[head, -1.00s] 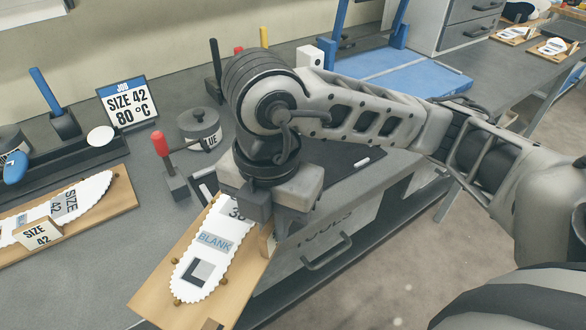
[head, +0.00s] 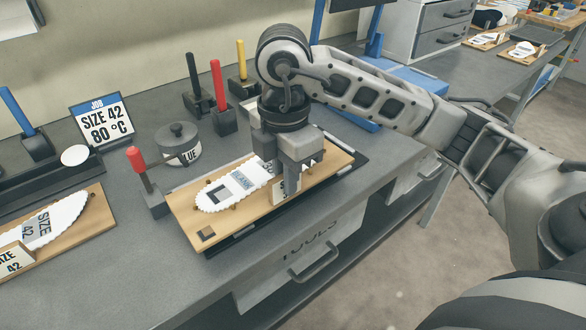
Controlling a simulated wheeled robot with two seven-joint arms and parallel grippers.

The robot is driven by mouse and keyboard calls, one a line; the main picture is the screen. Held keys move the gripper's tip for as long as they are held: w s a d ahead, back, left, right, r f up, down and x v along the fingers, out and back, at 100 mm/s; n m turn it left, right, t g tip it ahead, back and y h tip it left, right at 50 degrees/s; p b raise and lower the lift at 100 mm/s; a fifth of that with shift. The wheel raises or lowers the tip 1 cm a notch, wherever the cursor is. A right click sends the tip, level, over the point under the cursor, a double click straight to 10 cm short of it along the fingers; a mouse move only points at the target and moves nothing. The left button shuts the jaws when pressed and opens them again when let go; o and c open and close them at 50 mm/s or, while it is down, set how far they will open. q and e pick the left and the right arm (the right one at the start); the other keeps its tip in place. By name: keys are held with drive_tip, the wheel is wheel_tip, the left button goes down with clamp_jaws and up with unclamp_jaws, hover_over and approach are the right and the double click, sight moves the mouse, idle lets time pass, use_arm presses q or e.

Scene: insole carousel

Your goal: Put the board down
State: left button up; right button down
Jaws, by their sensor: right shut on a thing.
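The wooden board (head: 188,220) carries a white scalloped insole (head: 222,196) with a dark square and grey print. It lies about level over a dark mat (head: 352,170) on the grey bench, and the mat's edge shows along its front and right. I cannot tell whether the board touches the mat. My right gripper (head: 290,185) points down and is shut at the board's front edge, by a small upright label (head: 279,191). The gripper hides part of the insole and the label. My left gripper is not in view.
A red-handled tool (head: 137,160) stands close to the board's left end. Behind are a glue pot (head: 178,148) and several upright handled tools. Another insole board (head: 85,231) lies at left, near the job sign (head: 103,118). The bench's front edge runs close below.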

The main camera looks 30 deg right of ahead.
drive_tip(key=w+d, duration=0.3)
drive_tip(key=shift+w+d, duration=0.15)
drive_tip(key=shift+d, duration=0.25)
wheel_tip(320, 180, down, 4)
drive_tip(key=shift+r+p, duration=0.25)
drive_tip(key=shift+p, duration=0.1)
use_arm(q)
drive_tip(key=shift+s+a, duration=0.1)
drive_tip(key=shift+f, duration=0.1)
use_arm(e)
drive_tip(key=shift+f, duration=0.2)
drive_tip(key=c, duration=1.5)
unclamp_jaws()
drive_tip(key=shift+o, duration=0.2)
